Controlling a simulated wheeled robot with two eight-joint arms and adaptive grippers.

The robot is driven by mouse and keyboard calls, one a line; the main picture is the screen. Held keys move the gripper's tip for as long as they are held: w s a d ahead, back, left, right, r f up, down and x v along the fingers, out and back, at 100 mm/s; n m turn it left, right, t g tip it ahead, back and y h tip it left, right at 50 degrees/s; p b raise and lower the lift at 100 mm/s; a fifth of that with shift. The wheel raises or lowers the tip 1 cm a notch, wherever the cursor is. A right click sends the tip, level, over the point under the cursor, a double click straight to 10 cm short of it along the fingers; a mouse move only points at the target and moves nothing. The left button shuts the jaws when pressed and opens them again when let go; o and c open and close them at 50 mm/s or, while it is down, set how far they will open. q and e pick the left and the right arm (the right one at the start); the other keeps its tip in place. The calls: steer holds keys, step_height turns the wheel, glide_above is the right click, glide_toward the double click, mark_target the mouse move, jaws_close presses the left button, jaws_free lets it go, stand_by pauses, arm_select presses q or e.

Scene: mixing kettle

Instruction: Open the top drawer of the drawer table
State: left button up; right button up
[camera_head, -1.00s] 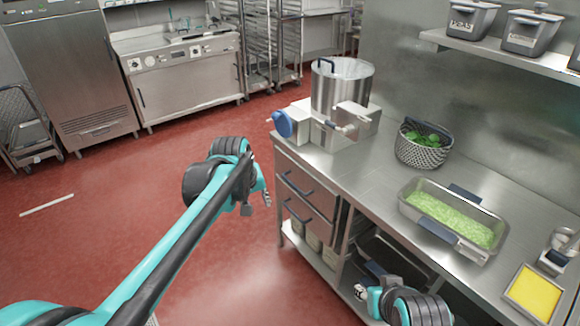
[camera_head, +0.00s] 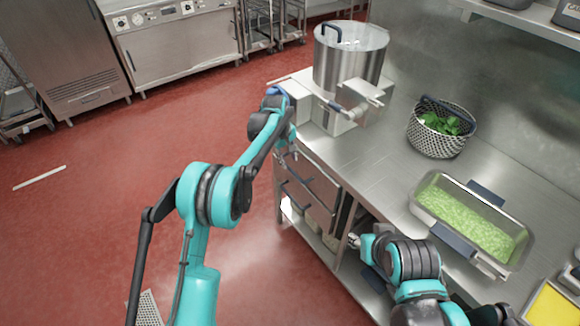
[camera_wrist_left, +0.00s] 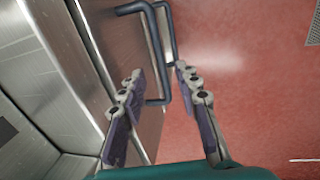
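The drawer table (camera_head: 372,180) is a steel counter with two stacked drawers at its left end. The top drawer (camera_head: 322,184) looks shut. Its dark bar handle (camera_wrist_left: 156,60) shows in the left wrist view. My left gripper (camera_wrist_left: 160,72) is open, with one finger on each side of this handle; I cannot tell if either touches it. In the head view, my left arm partly covers the drawer's upper left corner. My right gripper (camera_head: 355,240) is low by the counter's front, seen small, and its fingers are unclear.
A steel kettle (camera_head: 348,60) stands on the counter's far left end. A basket of greens (camera_head: 438,142) and a tray of peas (camera_head: 462,216) stand further right. An open lower shelf lies under the counter.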

mark_target(291, 169)
arm_select(q)
steer(key=f, duration=0.1)
steer(key=f+b, duration=0.1)
steer(key=f, duration=0.3)
steer(key=shift+w+d+b, duration=0.3)
steer(key=shift+d, duration=0.05)
steer(key=shift+r, duration=0.1)
jaws_close()
arm_select(e)
step_height(291, 169, down, 2)
